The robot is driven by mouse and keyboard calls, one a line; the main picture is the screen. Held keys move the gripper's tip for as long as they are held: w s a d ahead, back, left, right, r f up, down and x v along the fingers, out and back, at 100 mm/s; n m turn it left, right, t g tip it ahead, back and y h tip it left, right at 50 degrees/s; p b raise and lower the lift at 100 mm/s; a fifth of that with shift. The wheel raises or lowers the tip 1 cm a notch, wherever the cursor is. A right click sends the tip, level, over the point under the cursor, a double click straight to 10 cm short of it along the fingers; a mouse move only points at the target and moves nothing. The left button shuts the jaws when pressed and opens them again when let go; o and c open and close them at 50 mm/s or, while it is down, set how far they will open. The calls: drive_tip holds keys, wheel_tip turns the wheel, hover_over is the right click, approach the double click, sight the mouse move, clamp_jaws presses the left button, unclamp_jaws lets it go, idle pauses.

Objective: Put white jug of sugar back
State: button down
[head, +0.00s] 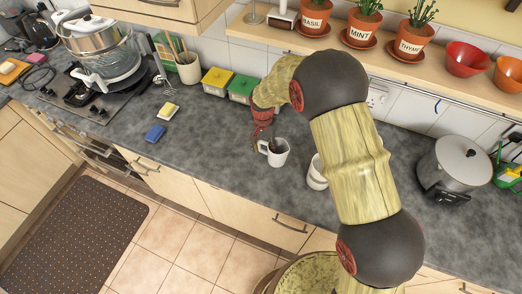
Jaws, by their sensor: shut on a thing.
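A white jug (275,155) with a handle on its left side is at the front part of the grey worktop, in the middle of the head view. My gripper (261,144) reaches down from above at its left rim and handle and is shut on it. The jug looks upright. I cannot tell whether its base touches the worktop or hangs slightly above it. Something brown shows at its mouth, but its contents are not clear. A second white vessel (316,175) stands to the right, partly hidden behind my arm.
Yellow-lidded (217,81) and green-lidded (242,88) containers stand at the wall behind. A large pot (455,165) stands at the right. A shelf (340,52) with potted herbs runs above. The worktop left of the jug is mostly clear.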

drive_tip(key=shift+w+a+f, duration=0.2)
drive_tip(key=shift+w+f, duration=0.05)
drive_tip(key=shift+f, duration=0.6)
drive_tip(key=shift+w+a+f, duration=0.2)
drive_tip(key=shift+w+f, duration=0.05)
drive_tip(key=shift+f, duration=0.65)
drive_tip(key=shift+w+a+f, duration=0.2)
drive_tip(key=shift+w+f, duration=0.05)
drive_tip(key=shift+f, duration=0.6)
drive_tip(key=c, duration=1.1)
unclamp_jaws()
drive_tip(key=shift+f, duration=0.15)
drive_tip(key=shift+o, duration=0.2)
wheel_tip(320, 180, up, 12)
drive_tip(key=shift+r, duration=0.2)
